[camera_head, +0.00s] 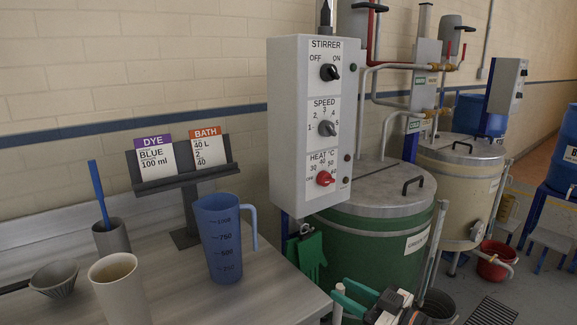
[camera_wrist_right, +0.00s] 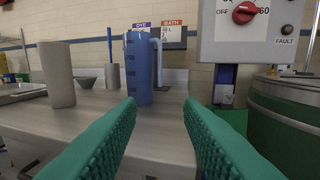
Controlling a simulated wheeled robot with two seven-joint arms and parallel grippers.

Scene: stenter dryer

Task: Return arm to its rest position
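My right gripper (camera_head: 345,293) shows at the bottom of the head view, in front of the green vat and right of the table. Its green ribbed fingers also show in the right wrist view (camera_wrist_right: 162,135), spread apart with nothing between them. Beyond them stands the blue measuring jug (camera_wrist_right: 139,68), apart from the fingers. The jug (camera_head: 220,238) stands upright on the table in the head view. My left gripper is not in view.
The grey table (camera_head: 190,291) also holds a beige cup (camera_head: 120,292), a small ribbed bowl (camera_head: 55,279), a holder with a blue stick (camera_head: 100,195) and a card stand (camera_head: 186,182). The stirrer control box (camera_head: 290,130) and green vat (camera_head: 375,250) stand close to my right gripper.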

